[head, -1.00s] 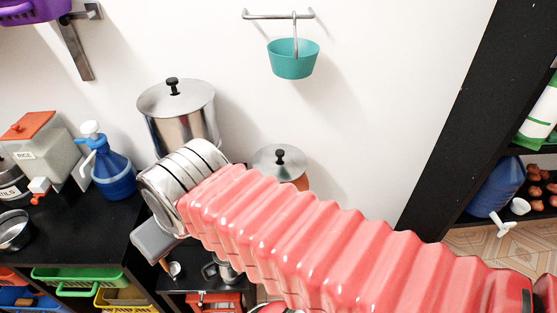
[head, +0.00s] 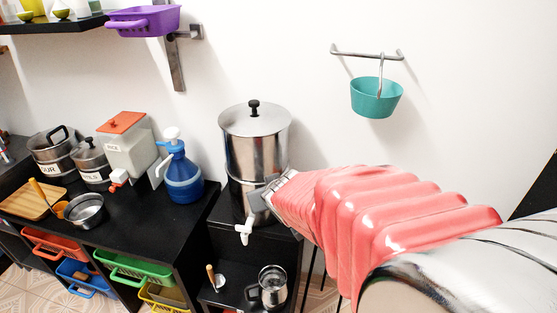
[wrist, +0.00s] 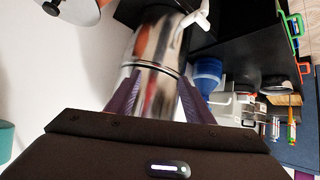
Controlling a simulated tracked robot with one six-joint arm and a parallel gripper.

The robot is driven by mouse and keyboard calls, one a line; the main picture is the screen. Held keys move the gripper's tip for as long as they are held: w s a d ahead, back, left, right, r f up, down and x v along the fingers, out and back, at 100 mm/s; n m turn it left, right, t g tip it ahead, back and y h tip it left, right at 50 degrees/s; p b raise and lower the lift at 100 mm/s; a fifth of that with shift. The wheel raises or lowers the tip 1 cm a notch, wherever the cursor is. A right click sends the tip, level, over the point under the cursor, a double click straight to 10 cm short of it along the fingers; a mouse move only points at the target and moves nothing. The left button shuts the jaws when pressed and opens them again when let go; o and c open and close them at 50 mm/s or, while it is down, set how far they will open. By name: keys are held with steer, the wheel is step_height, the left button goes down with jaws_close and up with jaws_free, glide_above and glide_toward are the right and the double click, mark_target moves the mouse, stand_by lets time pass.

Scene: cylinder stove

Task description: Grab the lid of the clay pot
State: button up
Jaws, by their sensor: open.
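The clay pot's lid (wrist: 78,12) is a pale metal disc with a black knob, cut off by the top left edge of the wrist view. Only a sliver of orange-brown shows beside its rim. In the head view my arm hides the pot and lid. My gripper (wrist: 157,85) is open, with its two purple fingers apart. The steel dispenser (wrist: 158,50) shows between and beyond the fingers; I cannot tell the gap to it. The lid lies off to the upper left of the fingers. In the head view the fingers are hidden.
The steel dispenser (head: 254,140) with a white tap (head: 244,231) stands on a black stand, close to my arm. A blue jug (head: 181,175) and a rice container (head: 128,147) stand left on the black counter (head: 130,225). A teal bucket (head: 377,98) hangs on the wall.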

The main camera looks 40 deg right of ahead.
steer(key=s+d+f+m+t+h, duration=0.1)
steer(key=d+f, duration=0.2)
steer(key=d, duration=0.3)
steer(key=s+d+f+m+t+h, duration=0.1)
steer(key=s+d+f+h, duration=0.1)
steer(key=d+f, duration=0.2)
steer(key=s+d+f+m+t+h, duration=0.1)
steer(key=s+d+f, duration=0.1)
steer(key=d, duration=0.8)
steer(key=shift+d+f+t+h, duration=0.25)
steer(key=shift+f+t+h, duration=0.05)
steer(key=shift+f, duration=0.45)
steer(key=s+d, duration=0.1)
steer(key=s+f+m+h, duration=0.1)
steer(key=s, duration=0.1)
steer(key=s+d+t+h, duration=0.1)
steer(key=s, duration=0.1)
steer(key=shift+s+d+f+m, duration=0.2)
steer(key=shift+d+f+m, duration=0.1)
steer(key=shift+d+m, duration=0.1)
steer(key=shift+x, duration=4.35)
